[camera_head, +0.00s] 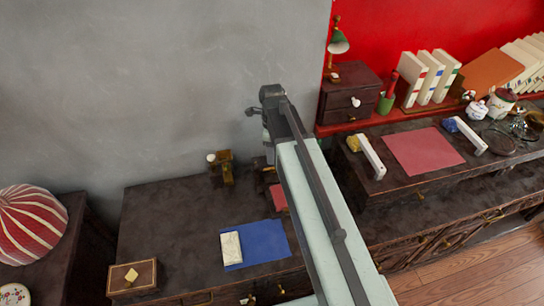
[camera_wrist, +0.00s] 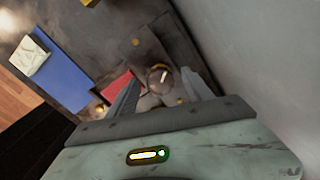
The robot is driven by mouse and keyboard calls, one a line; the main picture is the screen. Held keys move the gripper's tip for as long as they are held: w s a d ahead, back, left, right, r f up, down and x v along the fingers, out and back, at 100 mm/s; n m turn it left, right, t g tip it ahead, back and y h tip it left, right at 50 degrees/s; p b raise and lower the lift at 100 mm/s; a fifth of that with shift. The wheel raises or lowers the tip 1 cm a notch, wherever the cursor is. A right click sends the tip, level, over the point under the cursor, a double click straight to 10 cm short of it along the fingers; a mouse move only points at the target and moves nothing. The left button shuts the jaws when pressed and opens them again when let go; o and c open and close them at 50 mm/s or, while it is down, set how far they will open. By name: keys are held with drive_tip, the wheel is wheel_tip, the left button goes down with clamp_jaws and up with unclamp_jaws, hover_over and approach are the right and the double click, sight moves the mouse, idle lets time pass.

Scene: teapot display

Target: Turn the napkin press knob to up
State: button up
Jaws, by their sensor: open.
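A round grey-brown knob with a short white mark (camera_wrist: 161,78) shows in the wrist view, with a yellowish rim at its top. It appears to be the napkin press knob. Its white mark is slightly tilted in the picture. My gripper (camera_wrist: 163,84) is open, with one finger on each side of the knob in this view. I cannot tell whether the fingers touch it. A red cloth or mat (camera_wrist: 115,87) lies beside the knob. In the head view, the same red piece (camera_head: 278,198) shows left of my arm, which hides the knob and my fingertips.
A grey wall (camera_wrist: 265,50) rises close on the right in the wrist view. A brass object (camera_head: 226,167) stands left of my arm. A blue mat (camera_head: 268,243) with a white block (camera_head: 231,248) lies on the dark desk (camera_head: 165,225).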

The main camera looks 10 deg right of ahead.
drive_tip(key=shift+r, duration=0.1)
clamp_jaws()
